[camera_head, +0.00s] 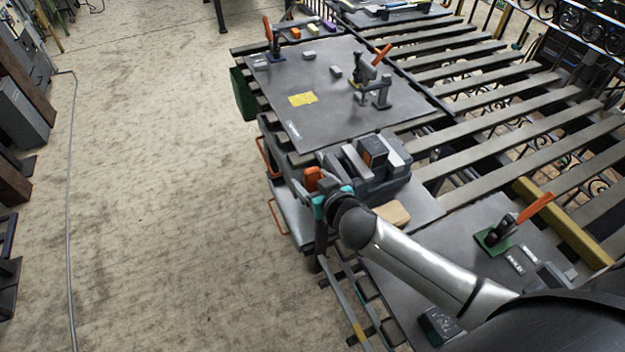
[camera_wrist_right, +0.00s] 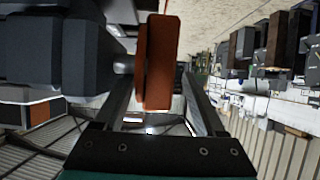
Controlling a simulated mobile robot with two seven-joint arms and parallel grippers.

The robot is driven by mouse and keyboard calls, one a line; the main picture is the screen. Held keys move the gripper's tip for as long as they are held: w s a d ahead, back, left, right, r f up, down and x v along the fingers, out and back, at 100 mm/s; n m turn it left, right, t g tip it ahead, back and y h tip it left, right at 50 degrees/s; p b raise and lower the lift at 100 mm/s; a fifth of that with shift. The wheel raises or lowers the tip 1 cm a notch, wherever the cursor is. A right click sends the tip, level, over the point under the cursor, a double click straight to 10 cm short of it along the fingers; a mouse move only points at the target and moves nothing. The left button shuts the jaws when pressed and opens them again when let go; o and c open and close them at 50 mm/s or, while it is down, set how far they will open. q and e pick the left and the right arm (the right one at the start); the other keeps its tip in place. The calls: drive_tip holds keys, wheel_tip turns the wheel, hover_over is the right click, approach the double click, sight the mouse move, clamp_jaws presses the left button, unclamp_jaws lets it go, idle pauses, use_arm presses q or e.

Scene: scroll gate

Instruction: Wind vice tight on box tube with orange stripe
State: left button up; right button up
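The grey vice (camera_head: 385,180) stands on the bench edge. The box tube with an orange stripe (camera_head: 373,150) sits upright between its jaws; I cannot tell whether both jaws touch it. The vice's orange handle (camera_head: 312,179) is on its left side. My right gripper (camera_head: 324,198) is at this handle. In the right wrist view, the orange handle (camera_wrist_right: 158,62) stands between the two fingers of my right gripper (camera_wrist_right: 160,92). The fingers are wide apart, with a gap showing on the right, so it looks open around the handle. My left gripper is not in view.
A tan block (camera_head: 392,213) lies beside the vice. A grey plate (camera_head: 325,85) with clamps and a yellow piece lies beyond it. Another plate (camera_head: 480,215) with an orange-handled clamp (camera_head: 505,228) lies at right.

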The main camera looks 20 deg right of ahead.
drive_tip(key=p+v, duration=0.1)
drive_tip(key=v, duration=1.4)
drive_tip(key=shift+d+r, duration=0.1)
